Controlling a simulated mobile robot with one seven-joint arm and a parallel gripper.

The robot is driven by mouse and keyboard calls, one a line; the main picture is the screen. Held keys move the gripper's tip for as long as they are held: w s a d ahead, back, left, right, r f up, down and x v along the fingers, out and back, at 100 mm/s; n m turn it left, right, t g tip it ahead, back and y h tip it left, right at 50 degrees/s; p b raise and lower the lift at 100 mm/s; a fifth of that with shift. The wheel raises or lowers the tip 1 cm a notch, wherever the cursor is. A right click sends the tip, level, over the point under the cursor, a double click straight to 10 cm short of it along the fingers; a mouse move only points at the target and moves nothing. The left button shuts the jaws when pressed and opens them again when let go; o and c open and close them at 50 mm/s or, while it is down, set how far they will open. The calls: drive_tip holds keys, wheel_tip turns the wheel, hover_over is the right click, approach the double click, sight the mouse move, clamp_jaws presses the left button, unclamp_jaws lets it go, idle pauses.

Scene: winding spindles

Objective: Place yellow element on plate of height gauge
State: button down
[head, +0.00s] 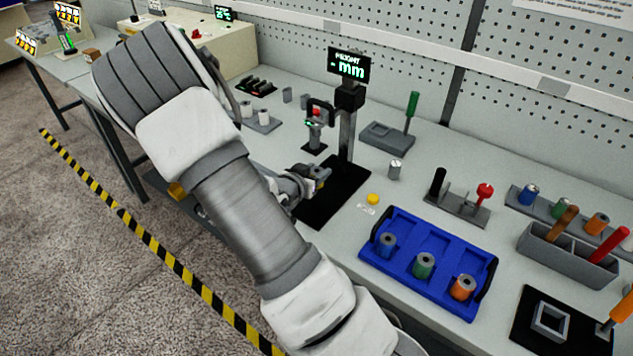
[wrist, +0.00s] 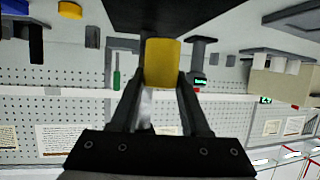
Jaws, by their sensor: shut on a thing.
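My gripper (wrist: 162,85) is shut on the yellow element (wrist: 163,63), a short cylinder held between both fingers in the wrist view. In the head view my gripper (head: 316,180) is at the left side of the height gauge's black plate (head: 338,200), and the yellow element is mostly hidden there. The black plate (wrist: 150,14) is behind the element at the top of the wrist view; I cannot tell whether they touch.
A small yellow disc (head: 373,199) lies right of the plate. A blue tray (head: 405,278) with several spools stands front right. A grey cylinder (head: 394,169) and a stand (head: 315,130) are near the gauge. The plate's front part looks clear.

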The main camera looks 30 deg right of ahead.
drive_tip(key=shift+f, duration=1.95)
drive_tip(key=shift+f+b, duration=0.15)
drive_tip(key=shift+b, duration=0.15)
drive_tip(key=shift+c, duration=1.9)
unclamp_jaws()
